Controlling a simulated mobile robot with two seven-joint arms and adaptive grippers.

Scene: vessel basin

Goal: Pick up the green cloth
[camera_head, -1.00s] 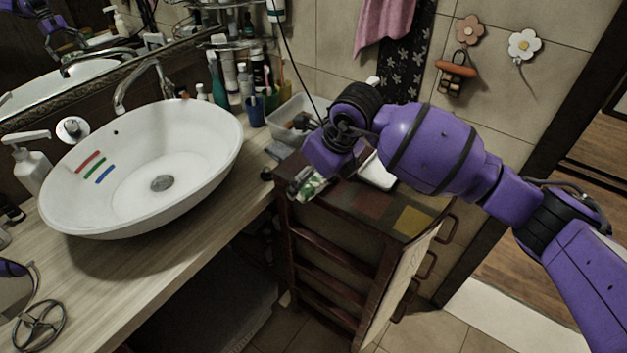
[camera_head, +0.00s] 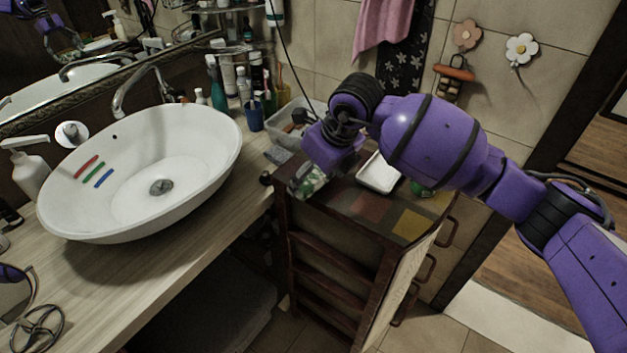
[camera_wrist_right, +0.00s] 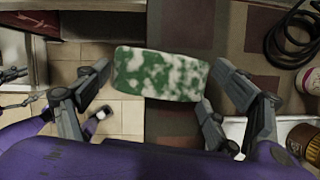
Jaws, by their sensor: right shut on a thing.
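The green cloth (camera_wrist_right: 162,75), mottled green and white, shows as a rounded block between the fingers of my right gripper (camera_wrist_right: 163,90) in the right wrist view. The fingers are shut on it from both sides. In the head view the cloth (camera_head: 308,184) shows only in part, under my right gripper (camera_head: 312,176), at the near left corner of the wooden cabinet (camera_head: 340,212). I cannot tell in that view whether the cloth touches the cabinet top.
A white tray (camera_head: 378,174) lies on the cabinet top, with a green item (camera_head: 420,188) partly behind my arm. A clear bin (camera_head: 292,117) stands behind. The white basin (camera_head: 150,200) and counter (camera_head: 185,265) are at left. Open floor lies at lower right.

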